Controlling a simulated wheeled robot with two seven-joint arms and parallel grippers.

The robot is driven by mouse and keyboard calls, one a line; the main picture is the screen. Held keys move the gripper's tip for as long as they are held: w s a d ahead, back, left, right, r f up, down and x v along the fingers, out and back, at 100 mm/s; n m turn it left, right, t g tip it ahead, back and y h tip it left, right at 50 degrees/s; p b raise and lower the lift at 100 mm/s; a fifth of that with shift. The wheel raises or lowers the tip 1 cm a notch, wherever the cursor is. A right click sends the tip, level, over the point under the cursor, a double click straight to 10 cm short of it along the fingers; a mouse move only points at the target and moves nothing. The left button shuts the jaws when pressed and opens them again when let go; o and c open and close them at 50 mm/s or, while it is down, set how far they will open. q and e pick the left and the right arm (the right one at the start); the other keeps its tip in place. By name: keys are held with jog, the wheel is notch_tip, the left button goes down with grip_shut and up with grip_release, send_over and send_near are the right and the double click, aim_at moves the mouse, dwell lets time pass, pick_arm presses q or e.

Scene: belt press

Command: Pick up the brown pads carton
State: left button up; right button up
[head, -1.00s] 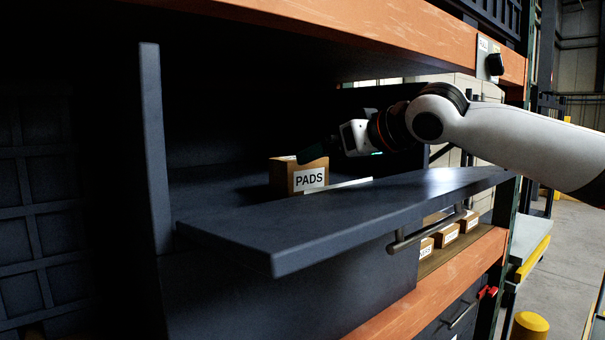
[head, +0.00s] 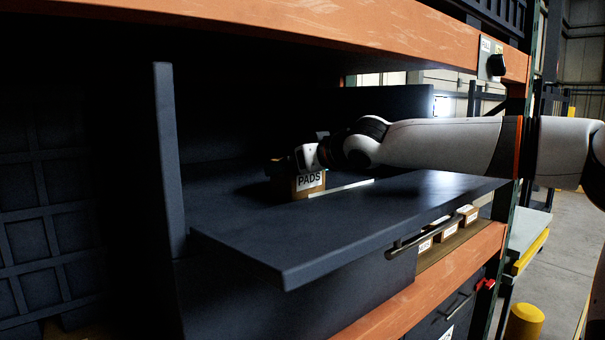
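The brown pads carton (head: 302,192) stands upright inside the open dark drawer, its white PADS label facing me. My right gripper (head: 285,169) is at the carton's top, with its arm reaching in from the right, above the drawer front (head: 350,225). The wrist hides part of the carton's top. The fingers are dark against the dark drawer, so I cannot tell whether they are open or closed on the carton. My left gripper is out of view.
Several similar small cartons (head: 446,232) sit on the orange-edged shelf below the drawer. A bar handle (head: 420,240) sticks out from the drawer front. A dark upright panel (head: 168,150) stands at the left, and an orange beam (head: 400,35) crosses above the arm.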

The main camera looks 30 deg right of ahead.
jog(key=shift+w, duration=0.15)
jog(key=shift+d, duration=0.1)
jog(key=c, duration=0.7)
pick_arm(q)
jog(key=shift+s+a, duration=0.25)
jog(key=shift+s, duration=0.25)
pick_arm(e)
jog(key=shift+r, duration=0.55)
jog(key=r, duration=0.4)
jog(key=r+p, duration=0.1)
jog(key=r, duration=0.1)
jog(key=shift+a, duration=0.25)
pick_arm(q)
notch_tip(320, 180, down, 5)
jog(key=b, duration=0.5)
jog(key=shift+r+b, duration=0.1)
jog(key=shift+b, duration=0.3)
pick_arm(e)
jog(key=a, duration=0.5)
jog(key=s+a, duration=0.1)
jog(key=a, duration=1.1)
jog(key=shift+s+a, duration=0.2)
jog(key=shift+s, duration=0.05)
